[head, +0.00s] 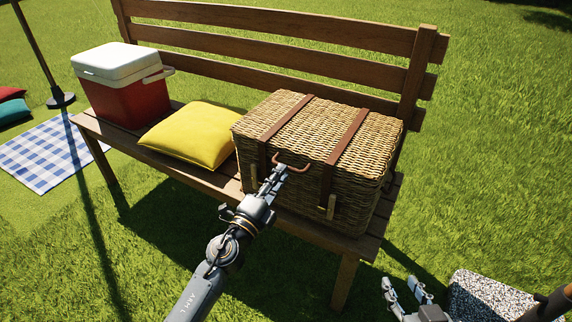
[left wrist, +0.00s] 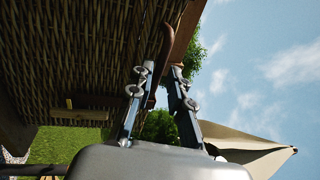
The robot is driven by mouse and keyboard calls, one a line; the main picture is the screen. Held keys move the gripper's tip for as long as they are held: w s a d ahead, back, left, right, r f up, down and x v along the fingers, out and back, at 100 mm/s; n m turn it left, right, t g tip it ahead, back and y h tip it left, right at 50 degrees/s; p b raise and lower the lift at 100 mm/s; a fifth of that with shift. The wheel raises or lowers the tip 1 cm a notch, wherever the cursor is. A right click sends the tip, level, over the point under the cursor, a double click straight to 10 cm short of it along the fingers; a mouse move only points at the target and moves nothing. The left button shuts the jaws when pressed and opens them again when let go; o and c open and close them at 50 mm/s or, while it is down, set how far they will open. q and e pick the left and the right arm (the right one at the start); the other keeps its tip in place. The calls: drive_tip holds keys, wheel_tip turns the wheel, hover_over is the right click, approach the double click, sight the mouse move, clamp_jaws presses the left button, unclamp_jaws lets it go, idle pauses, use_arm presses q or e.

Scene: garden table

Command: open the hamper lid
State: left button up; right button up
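The wicker hamper (head: 333,116) stands on the right part of the wooden bench, its lid down. Two brown leather straps run over the lid and down the front. A reddish-brown handle (head: 291,166) sticks out from the front at the lid's edge. My left gripper (head: 276,174) is at this handle. In the left wrist view, its two fingers (left wrist: 162,72) stand apart, with the curved handle (left wrist: 167,42) showing between them; contact is unclear. My right gripper (head: 402,286) is open and empty, low in front of the bench, away from the hamper.
The wooden bench (head: 215,182) has a slatted back close behind the hamper. A yellow cushion (head: 193,136) lies left of the hamper, and a red cooler (head: 125,85) with a white lid stands further left. A speckled block (head: 490,292) is beside my right gripper. Air above the hamper is clear.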

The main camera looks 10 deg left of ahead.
use_arm(q)
drive_tip(key=shift+x, duration=1.9)
clamp_jaws()
